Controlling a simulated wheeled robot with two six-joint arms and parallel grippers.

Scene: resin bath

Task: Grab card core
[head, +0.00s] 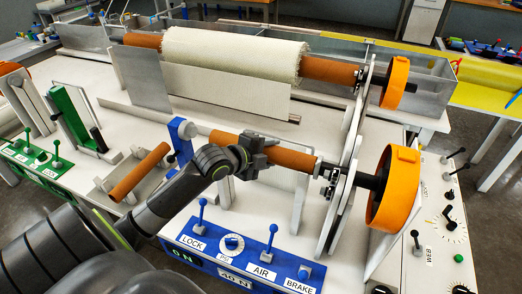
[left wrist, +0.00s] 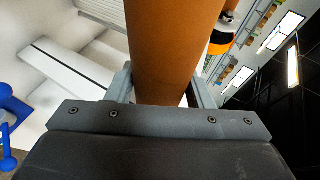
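The card core (head: 290,158), a bare brown tube, lies level along the front line, its right end at the chuck by the lower orange wheel. My left gripper (head: 257,152) is at the core's middle and hides part of it. In the left wrist view the core (left wrist: 172,45) runs between the two grey fingers of this gripper (left wrist: 161,92). The left finger meets the core's edge; a thin sliver shows by the right finger, so firm contact is unclear. Another brown tube (head: 139,172) lies on a rest to the left. My right gripper is out of view.
A blue panel (head: 236,262) with levers stands in front of the core. The orange wheels (head: 394,188) and grey side plates (head: 343,190) are on the right. A cream fabric roll (head: 235,54) lies behind. A blue post (head: 181,140) stands left of the core.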

